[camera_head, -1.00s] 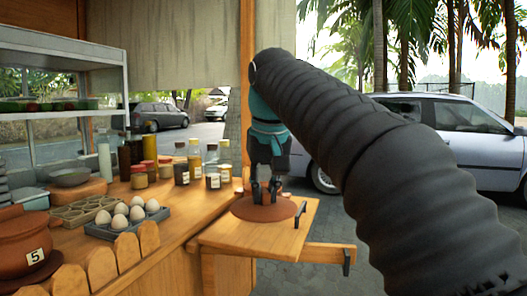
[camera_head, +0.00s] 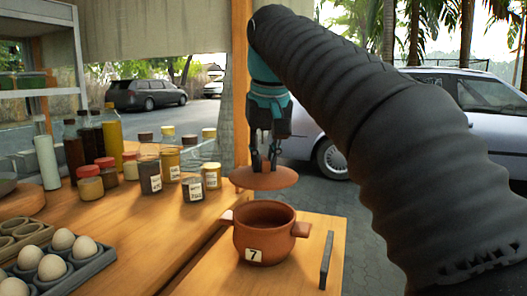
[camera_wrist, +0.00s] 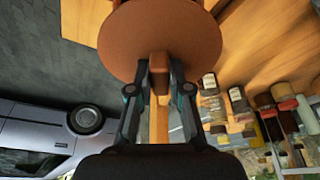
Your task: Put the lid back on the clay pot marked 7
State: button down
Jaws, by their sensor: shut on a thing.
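The clay pot marked 7 (camera_head: 265,240) stands upright on a wooden side board, with its mouth open and uncovered. My gripper (camera_head: 264,164) is shut on the knob of the round brown clay lid (camera_head: 263,180). It holds the lid roughly level, above and behind the pot's rim in the head view, apart from it. In the wrist view my gripper (camera_wrist: 159,78) has a finger on each side of the knob (camera_wrist: 158,66), and the lid (camera_wrist: 165,35) fills the top middle. The lid hides what lies beneath it there.
The side board (camera_head: 305,265) has a dark bar handle (camera_head: 327,260) to the pot's right. Several jars (camera_head: 150,175) and bottles stand on the counter at left. An egg tray (camera_head: 60,265) lies front left. A wooden post (camera_head: 241,85) rises behind the gripper.

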jog(key=shift+f, duration=1)
jog(key=shift+f+b, duration=1.6)
jog(key=shift+f, duration=0.5)
jog(key=shift+s, duration=0.2)
jog(key=shift+f+p, duration=0.15)
jog(key=shift+p, duration=0.5)
dwell(0.5)
jog(key=c, duration=1)
grip_release()
jog(key=shift+o, duration=0.2)
